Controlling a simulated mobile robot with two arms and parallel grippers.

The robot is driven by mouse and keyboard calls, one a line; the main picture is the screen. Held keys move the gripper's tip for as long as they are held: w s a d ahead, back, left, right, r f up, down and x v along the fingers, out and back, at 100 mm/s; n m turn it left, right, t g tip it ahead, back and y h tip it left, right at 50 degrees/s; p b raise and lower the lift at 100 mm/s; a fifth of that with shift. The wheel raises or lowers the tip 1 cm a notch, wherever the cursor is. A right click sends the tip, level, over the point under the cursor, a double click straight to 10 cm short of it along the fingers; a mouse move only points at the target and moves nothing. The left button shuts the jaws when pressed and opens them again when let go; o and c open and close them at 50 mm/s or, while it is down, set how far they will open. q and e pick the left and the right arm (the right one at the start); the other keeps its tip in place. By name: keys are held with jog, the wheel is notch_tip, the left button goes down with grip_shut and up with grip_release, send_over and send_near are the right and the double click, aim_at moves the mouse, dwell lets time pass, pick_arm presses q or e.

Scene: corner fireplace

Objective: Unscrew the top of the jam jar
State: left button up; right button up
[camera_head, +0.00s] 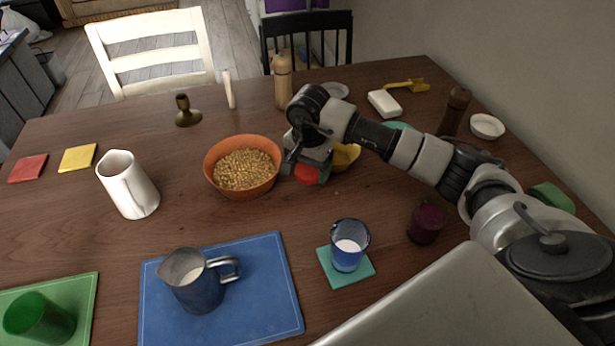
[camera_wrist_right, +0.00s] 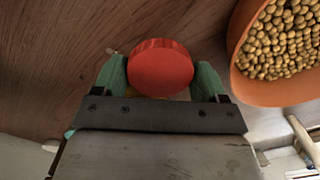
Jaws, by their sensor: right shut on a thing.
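My right gripper (camera_head: 309,172) is beside the orange bowl, low near the table. In the right wrist view its green fingers (camera_wrist_right: 160,78) are shut on the sides of a round red lid (camera_wrist_right: 160,66). The lid (camera_head: 306,174) also shows at the gripper's tip in the head view. Whether a jar is under the lid is hidden; only a small pale yellowish patch shows below it in the wrist view. A dark red jar or glass (camera_head: 426,223) stands apart, below my right forearm. My left gripper is not in view.
An orange bowl of chickpea-like bits (camera_head: 214,180) stands close left of the gripper, a yellow bowl (camera_head: 346,157) close right. A blue glass (camera_head: 350,235) on a teal coaster (camera_head: 340,279) and a metal pitcher (camera_head: 195,283) are nearer. A white jug (camera_head: 128,186) stands left.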

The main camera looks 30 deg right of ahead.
aim_at(308, 187)
notch_tip(308, 187, down, 4)
jog(key=shift+r, duration=0.1)
jog(key=shift+f, duration=0.25)
jog(key=o, duration=1)
